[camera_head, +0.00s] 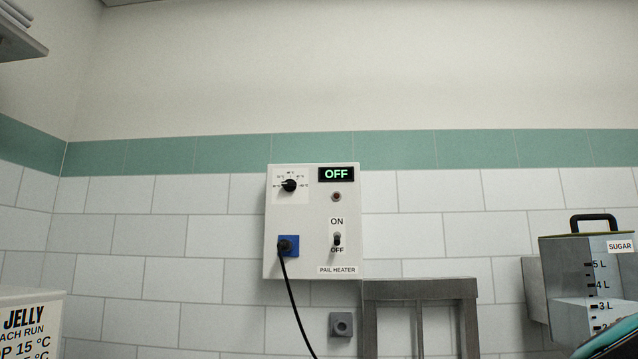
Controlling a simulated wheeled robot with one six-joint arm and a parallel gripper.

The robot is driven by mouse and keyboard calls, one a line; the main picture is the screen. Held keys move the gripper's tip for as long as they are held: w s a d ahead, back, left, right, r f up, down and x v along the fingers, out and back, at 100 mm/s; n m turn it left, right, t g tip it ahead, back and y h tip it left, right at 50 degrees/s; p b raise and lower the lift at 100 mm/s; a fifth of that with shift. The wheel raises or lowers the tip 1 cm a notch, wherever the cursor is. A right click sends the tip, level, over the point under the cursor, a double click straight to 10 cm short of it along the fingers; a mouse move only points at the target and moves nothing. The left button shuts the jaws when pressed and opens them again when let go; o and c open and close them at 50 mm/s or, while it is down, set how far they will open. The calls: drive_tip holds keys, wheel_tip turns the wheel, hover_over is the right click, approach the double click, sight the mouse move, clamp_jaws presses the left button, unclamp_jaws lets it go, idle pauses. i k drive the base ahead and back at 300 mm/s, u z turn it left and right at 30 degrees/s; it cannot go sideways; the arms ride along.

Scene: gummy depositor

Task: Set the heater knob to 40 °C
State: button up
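The pail heater (310,272) is a white control box on the tiled wall, near the middle of the head view. Its heater knob (289,185) is small and black, at the upper left of the box, inside a printed temperature dial (303,198). The knob appears to point left, but the dial numbers are too small to read surely. The display (336,174) reads OFF in green. A toggle switch (337,239) sits between the ON and OFF labels; its position is hard to tell.
A black cable (293,308) hangs from a blue socket (289,245) below the knob. A grey metal frame (420,288) stands below right of the box. A sugar container (580,280) is at right, a jelly sign (30,325) at lower left. Space before the box looks clear.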

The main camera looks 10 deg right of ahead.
sight(289, 185)
drive_tip(key=z, duration=0.2)
drive_tip(key=i, duration=0.6)
drive_tip(key=u, duration=1.25)
